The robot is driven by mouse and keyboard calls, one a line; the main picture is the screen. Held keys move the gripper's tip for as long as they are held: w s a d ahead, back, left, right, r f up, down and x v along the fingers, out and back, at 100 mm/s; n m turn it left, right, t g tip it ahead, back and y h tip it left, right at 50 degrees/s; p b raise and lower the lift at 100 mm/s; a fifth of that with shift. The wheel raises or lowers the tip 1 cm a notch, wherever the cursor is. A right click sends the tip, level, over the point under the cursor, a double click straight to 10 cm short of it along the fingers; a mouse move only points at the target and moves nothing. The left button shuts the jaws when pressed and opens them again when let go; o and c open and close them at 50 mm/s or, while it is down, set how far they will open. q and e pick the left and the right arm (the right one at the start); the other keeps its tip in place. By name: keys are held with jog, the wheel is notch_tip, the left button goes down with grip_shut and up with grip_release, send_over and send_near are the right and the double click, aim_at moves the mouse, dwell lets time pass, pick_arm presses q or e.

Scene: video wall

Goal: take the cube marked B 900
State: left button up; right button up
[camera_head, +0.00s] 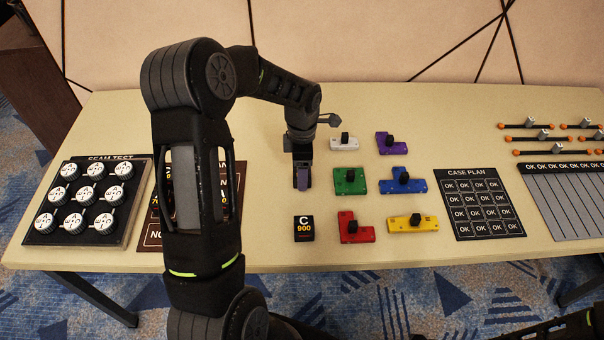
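No cube marked B 900 shows. One small black cube (304,228) stands on the table in front of my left gripper; its top reads C in white and 900 in orange. My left gripper (302,181) points down over the table, a little behind this cube and apart from it. I see its fingers edge-on, so whether they are open or shut is unclear. My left arm covers part of the table to the left of the cube. Dark parts of my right arm show at the bottom right edge; its gripper cannot be made out clearly.
Colored blocks with black knobs, such as a red one (354,228) and a green one (349,182), lie right of the cube. A dark sign (151,232) is partly behind my arm. A disc tray (117,230) stands left; a CASE PLAN board (477,176) lies right.

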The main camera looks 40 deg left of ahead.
pick_arm(q)
jog(key=shift+f, duration=0.55)
jog(key=shift+c, duration=0.3)
jog(key=c, duration=1.4)
jog(key=shift+r, duration=0.15)
jog(key=shift+c, duration=0.2)
notch_tip(320, 180, up, 10)
jog(key=shift+f+b, duration=0.1)
jog(key=shift+b, duration=0.45)
